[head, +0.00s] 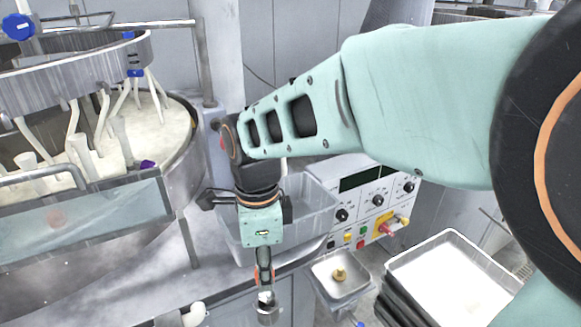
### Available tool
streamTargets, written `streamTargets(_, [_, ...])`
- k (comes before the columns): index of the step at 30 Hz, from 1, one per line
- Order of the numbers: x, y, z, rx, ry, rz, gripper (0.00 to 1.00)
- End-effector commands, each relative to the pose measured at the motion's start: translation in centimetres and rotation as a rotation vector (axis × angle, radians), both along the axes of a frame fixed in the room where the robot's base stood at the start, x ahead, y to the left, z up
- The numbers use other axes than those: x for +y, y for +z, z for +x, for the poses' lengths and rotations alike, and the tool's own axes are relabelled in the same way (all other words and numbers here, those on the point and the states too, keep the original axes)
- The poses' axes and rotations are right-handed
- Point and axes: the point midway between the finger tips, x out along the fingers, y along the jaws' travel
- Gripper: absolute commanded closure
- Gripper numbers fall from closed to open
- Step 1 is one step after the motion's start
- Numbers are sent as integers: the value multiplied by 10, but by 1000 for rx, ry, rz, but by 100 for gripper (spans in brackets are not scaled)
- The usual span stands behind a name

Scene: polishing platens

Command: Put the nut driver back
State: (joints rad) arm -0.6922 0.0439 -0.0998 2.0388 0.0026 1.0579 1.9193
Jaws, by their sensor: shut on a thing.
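My gripper (263,257) hangs pointing down near the middle of the head view, in front of the grey bench. It is shut on the nut driver (265,277), which has a dark and orange handle and a shiny metal lower end. The nut driver hangs roughly upright below my gripper, over the front edge of the bench as seen here. My gripper's fingers are small and partly hidden by its own body. I cannot tell which holder belongs to the nut driver.
A polishing machine (165,205) with a round basin stands at the left. Behind my gripper are a translucent grey tub (318,205) and a control panel (352,212). A small metal tray (325,284) holds a brass-coloured piece (340,273). Stacked trays (398,285) stand at lower right.

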Motion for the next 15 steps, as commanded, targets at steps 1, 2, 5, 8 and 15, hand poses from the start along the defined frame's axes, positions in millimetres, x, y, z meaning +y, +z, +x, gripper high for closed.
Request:
streamTargets(1, [0,1,0,-1,0,0,100])
streamTargets(2, [0,1,0,-1,0,0,100])
streamTargets(5, [0,1,0,0,0,0,100])
streamTargets(8, [0,-3,0,0,0,0,100])
streamTargets(15, [0,-10,0,1,0,0,100])
